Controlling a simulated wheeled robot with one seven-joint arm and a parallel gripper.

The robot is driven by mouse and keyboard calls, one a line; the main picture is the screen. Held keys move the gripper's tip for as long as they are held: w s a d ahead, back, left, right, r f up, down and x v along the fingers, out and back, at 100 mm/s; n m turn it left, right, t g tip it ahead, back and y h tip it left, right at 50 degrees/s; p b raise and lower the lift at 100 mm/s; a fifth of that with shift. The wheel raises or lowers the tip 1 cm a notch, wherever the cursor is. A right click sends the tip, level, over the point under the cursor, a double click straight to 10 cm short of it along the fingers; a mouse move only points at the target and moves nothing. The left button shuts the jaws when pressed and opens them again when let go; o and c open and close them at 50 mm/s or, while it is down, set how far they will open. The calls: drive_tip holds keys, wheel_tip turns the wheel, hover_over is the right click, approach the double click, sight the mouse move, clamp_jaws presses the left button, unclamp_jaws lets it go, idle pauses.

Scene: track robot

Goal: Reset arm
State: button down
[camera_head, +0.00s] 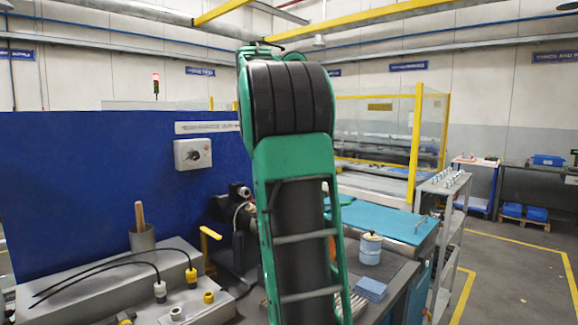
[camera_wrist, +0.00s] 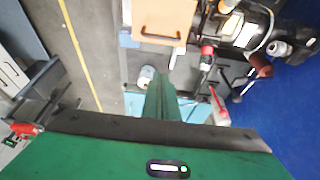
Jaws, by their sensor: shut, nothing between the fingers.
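In the wrist view my gripper (camera_wrist: 160,98) shows as a narrow green wedge reaching out from the wide green body with a dark front edge at the bottom of the picture. The wedge looks shut, with nothing held. It is over the workbench side of the scene, and its distance from the things below cannot be told. In the head view my green and black arm stands upright in the middle, bent at the top. My gripper is hidden there.
A blue panel (camera_head: 90,180) stands at left. On the bench are a pale canister (camera_head: 371,250), blue pads (camera_head: 370,289) and a dark machine (camera_head: 236,212), with a teal mat (camera_head: 385,220) beyond. A grey rack (camera_head: 447,205) stands to the right.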

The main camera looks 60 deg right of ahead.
idle(0.3)
